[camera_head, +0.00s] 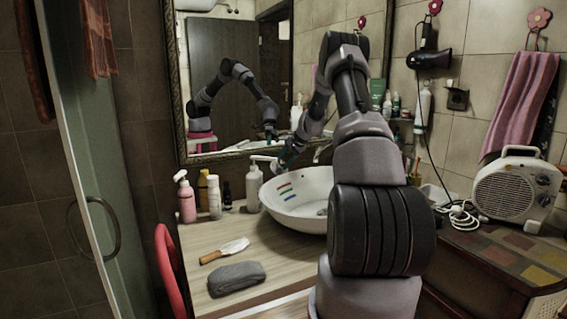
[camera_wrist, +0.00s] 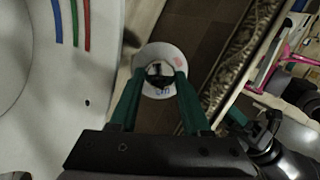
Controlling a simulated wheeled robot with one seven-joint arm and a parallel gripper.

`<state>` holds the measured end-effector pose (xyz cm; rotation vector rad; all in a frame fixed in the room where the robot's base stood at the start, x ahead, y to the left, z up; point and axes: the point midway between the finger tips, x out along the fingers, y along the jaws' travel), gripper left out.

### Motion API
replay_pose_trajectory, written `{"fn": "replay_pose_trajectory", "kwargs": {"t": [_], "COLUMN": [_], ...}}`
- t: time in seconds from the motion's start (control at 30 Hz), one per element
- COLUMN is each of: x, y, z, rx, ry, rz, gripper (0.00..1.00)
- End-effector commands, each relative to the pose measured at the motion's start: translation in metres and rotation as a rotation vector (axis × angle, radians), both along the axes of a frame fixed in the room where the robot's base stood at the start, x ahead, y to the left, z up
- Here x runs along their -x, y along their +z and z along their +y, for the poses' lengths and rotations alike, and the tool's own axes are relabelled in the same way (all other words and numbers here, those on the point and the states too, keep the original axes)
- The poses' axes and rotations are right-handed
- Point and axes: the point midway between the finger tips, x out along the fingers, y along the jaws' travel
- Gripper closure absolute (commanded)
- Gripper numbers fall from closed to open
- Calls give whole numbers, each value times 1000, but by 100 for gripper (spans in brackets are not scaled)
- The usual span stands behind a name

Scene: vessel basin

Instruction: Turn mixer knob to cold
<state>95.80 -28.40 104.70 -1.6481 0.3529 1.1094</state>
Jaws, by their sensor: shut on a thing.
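The mixer knob (camera_wrist: 152,52) is a round, pale piece with a dark centre, a reddish mark at its right and bluish marks at its lower edge. In the wrist view my gripper (camera_wrist: 160,76) has its two green fingers on either side of the knob's dark middle, shut on it. In the head view my gripper (camera_head: 288,156) is above the back of the white basin (camera_head: 283,219), near the mirror. The knob is too small and covered to make out there. The basin, with blue, green and red stripes, also shows at the left of the wrist view (camera_wrist: 40,110).
A framed mirror (camera_head: 225,75) stands close behind my gripper. Pump bottles (camera_head: 186,200) stand left of the basin. A heater (camera_head: 508,188) stands at the right.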

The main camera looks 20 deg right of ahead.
Motion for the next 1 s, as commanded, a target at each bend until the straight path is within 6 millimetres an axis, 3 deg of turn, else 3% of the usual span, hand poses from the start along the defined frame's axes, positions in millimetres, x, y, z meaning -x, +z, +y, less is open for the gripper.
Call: {"fn": "replay_pose_trajectory", "kwargs": {"t": [0.3,0.33,0.4,0.77,1.0], "x": [0,0,0,1,20], "y": [0,0,0,2,32], "z": [-1,0,0,-1,-13], "rx": [-2,-2,-2,0,1], "ry": [-3,-3,-3,-2,-4], "rz": [1,1,1,0,-2], "gripper": [100,49,22,22,22]}}
